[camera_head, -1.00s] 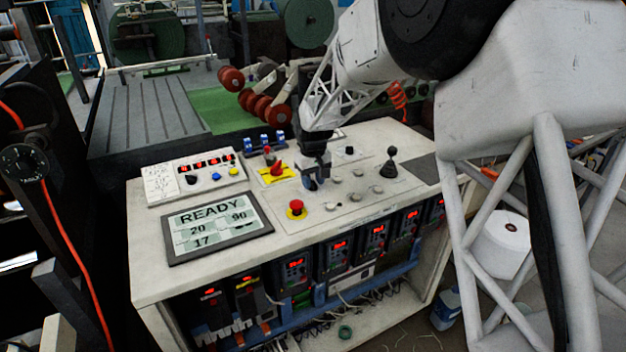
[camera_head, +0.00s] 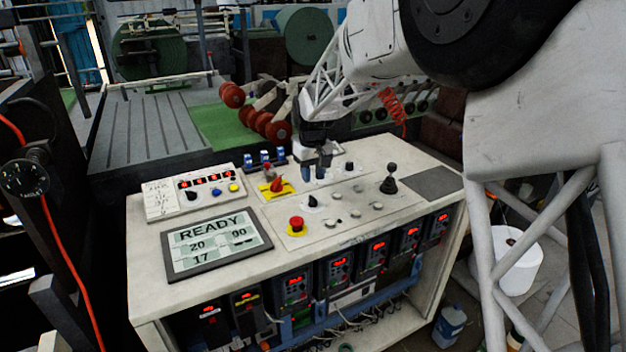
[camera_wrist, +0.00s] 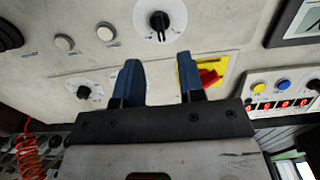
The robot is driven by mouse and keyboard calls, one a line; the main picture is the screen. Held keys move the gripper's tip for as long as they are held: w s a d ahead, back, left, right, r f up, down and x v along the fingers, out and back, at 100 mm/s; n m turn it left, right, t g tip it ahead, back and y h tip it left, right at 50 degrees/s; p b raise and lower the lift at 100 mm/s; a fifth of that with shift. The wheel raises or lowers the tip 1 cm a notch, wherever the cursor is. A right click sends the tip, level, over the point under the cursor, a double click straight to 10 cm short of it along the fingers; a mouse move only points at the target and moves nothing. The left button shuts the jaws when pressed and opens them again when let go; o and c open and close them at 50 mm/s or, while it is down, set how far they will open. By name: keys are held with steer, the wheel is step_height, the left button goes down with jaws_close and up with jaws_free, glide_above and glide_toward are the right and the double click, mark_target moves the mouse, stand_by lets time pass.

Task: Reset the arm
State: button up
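My gripper (camera_head: 316,172) is above the white control console (camera_head: 237,283), over its rear middle part. In the wrist view my gripper (camera_wrist: 160,78) has two blue fingertips apart with nothing between them. A black selector knob (camera_wrist: 159,21) on a round white dial lies beyond the fingertips there; it also shows in the head view (camera_head: 312,200), in front of the gripper. A red switch handle on a yellow plate (camera_head: 276,187) is left of the gripper. A second black knob (camera_wrist: 85,92) is left of the fingers in the wrist view.
A red mushroom button (camera_head: 296,224), a screen reading READY (camera_head: 217,245) and a black joystick (camera_head: 390,180) stand on the console. Blue-topped switches (camera_head: 264,158) are at its back edge. A white roll (camera_head: 507,260) stands on the floor at right.

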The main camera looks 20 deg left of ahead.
stand_by(0.3)
steer(key=s+d+r+m, duration=0.1)
steer(key=s+d+r, duration=0.35)
steer(key=d, duration=0.45)
steer(key=s+d+r+m+t, duration=0.1)
steer(key=s+d+r+m, duration=0.15)
steer(key=s+d, duration=0.5)
steer(key=s+d+r+m, duration=0.1)
steer(key=s+d+r, duration=0.3)
steer(key=d, duration=0.6)
steer(key=s+d+f+m, duration=0.1)
steer(key=s+d, duration=0.4)
steer(key=s, duration=0.3)
steer(key=s+d+f+m+t, duration=0.1)
steer(key=s+d+m, duration=0.1)
steer(key=s+d, duration=0.4)
steer(key=s+d+f+m, duration=0.1)
steer(key=s+d, duration=0.4)
steer(key=s, duration=0.7)
steer(key=shift+d+f+m+t, duration=0.25)
steer(key=shift+f+m+t, duration=0.05)
steer(key=shift+f+m, duration=0.1)
